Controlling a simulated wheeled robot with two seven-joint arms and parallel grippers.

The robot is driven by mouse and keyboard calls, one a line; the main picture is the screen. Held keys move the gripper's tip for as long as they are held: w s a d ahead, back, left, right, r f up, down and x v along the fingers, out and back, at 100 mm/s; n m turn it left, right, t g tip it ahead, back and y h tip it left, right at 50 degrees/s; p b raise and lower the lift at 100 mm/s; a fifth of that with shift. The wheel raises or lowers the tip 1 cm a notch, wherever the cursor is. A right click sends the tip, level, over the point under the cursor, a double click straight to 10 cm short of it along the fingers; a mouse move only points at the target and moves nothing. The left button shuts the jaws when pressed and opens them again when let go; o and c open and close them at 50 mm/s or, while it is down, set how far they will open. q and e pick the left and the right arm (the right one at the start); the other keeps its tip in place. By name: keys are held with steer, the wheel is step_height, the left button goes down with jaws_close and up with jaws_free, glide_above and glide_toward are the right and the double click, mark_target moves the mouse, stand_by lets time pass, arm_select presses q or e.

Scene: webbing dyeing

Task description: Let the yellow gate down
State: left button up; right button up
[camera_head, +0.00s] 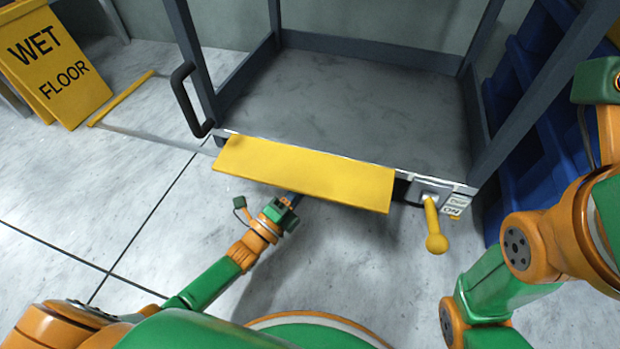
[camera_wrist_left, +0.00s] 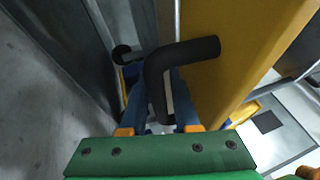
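The yellow gate (camera_head: 305,172) is a flat panel along the front edge of the grey frame, tilted outward. It fills the right of the left wrist view (camera_wrist_left: 225,75). A black bent handle (camera_wrist_left: 182,52) crosses in front of the yellow panel there. My left gripper (camera_wrist_left: 160,110) has its two blue fingers apart, one on each side of the handle's lower part; a pale gap shows beside it, and I cannot tell if they touch it. In the head view my left gripper (camera_head: 290,200) is just below the gate, its fingertips hidden.
A yellow lever (camera_head: 434,225) hangs at the frame's front right. A black handle (camera_head: 188,100) is on the left post. A yellow wet-floor sign (camera_head: 52,62) stands far left and blue crates (camera_head: 530,115) stand right. The frame's grey deck (camera_head: 345,105) is empty.

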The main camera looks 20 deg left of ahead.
arm_select(q)
jaws_close()
stand_by(1.3)
